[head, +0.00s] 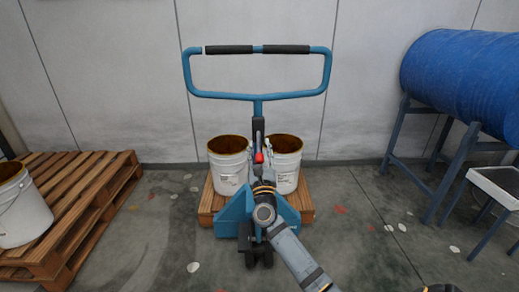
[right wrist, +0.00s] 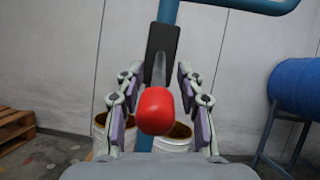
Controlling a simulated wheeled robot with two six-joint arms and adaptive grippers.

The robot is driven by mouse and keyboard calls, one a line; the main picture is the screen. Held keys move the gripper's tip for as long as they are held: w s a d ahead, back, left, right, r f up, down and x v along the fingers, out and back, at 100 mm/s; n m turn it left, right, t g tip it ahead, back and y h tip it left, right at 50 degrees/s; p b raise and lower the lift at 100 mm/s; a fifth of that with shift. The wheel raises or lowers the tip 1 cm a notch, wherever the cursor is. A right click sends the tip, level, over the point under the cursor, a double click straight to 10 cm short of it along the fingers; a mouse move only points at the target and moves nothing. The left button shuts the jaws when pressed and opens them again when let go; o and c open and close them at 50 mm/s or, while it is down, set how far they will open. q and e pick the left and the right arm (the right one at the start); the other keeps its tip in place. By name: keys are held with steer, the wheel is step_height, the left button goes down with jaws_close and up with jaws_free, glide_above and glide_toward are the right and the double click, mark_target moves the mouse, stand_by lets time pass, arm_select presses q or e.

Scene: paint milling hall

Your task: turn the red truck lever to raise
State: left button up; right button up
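The red lever knob (head: 259,158) sits on a short grey stem at the front of the blue pallet truck's handle column (head: 258,109). In the right wrist view the knob (right wrist: 155,110) is large, in the middle, hanging below a dark bracket (right wrist: 163,52). My right gripper (head: 262,156) reaches up to the knob from below. Its two fingers (right wrist: 160,77) stand apart on either side of the knob, with visible gaps, so it is open and not gripping. My left gripper is not in view.
Two white buckets (head: 228,176) stand on a wooden pallet (head: 207,202) behind the truck. Another pallet (head: 110,185) with a white bucket (head: 22,212) is at left. A blue drum (head: 462,78) on a stand (head: 440,188) is at right.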

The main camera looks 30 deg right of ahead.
steer(key=shift+a, duration=0.1)
steer(key=v, duration=1.2)
